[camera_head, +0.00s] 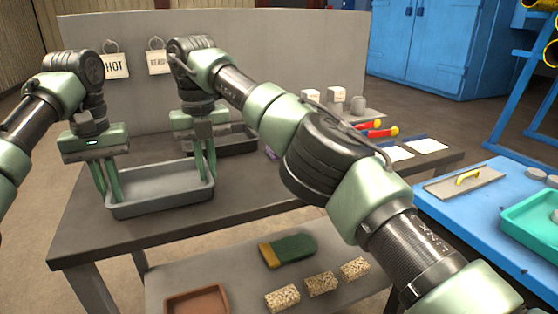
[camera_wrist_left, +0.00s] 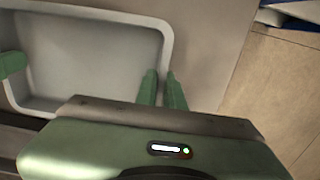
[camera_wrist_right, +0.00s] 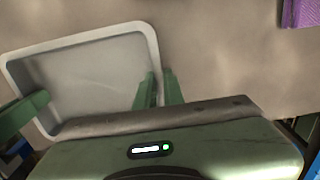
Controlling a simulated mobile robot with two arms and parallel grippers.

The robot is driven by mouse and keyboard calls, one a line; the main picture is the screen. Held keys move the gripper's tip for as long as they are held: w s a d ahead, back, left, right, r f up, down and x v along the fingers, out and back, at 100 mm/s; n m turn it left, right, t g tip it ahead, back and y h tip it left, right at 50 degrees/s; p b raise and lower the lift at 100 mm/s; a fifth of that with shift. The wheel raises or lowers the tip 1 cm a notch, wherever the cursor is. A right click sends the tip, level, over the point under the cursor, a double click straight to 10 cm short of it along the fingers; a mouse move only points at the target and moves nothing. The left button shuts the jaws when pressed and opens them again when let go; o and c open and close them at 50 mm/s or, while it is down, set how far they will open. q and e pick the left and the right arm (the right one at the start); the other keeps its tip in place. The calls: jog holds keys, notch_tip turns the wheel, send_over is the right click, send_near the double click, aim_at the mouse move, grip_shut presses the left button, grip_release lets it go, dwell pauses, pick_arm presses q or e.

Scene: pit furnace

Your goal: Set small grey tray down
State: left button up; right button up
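The small grey tray (camera_head: 160,205) is empty and level over the left part of the dark table; I cannot tell whether its base touches the tabletop. My left gripper (camera_head: 106,190) is at its left end, with one finger on each side of the wall; the tray's rim also shows in the left wrist view (camera_wrist_left: 100,14). My right gripper (camera_head: 206,168) straddles the right end wall the same way. In the right wrist view the tray (camera_wrist_right: 75,42) lies with its rim between the fingers. Both grippers look closed on the rim.
A darker tray (camera_head: 238,141) stands behind on the table (camera_head: 262,192), partly hidden by my right arm. HOT (camera_head: 116,66) and second (camera_head: 158,62) tags hang on the grey panel. A lower shelf holds several speckled bricks (camera_head: 320,284), a glove (camera_head: 290,250) and a brown tray (camera_head: 197,301).

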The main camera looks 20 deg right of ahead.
pick_arm(q)
jog(key=o, duration=0.4)
jog(key=shift+d, duration=0.35)
pick_arm(e)
jog(key=o, duration=0.4)
jog(key=shift+a, duration=0.4)
pick_arm(q)
jog(key=shift+a, duration=0.15)
pick_arm(e)
jog(key=shift+d, duration=0.15)
pick_arm(q)
jog(key=shift+r, duration=0.1)
pick_arm(e)
jog(key=shift+d+r, duration=0.1)
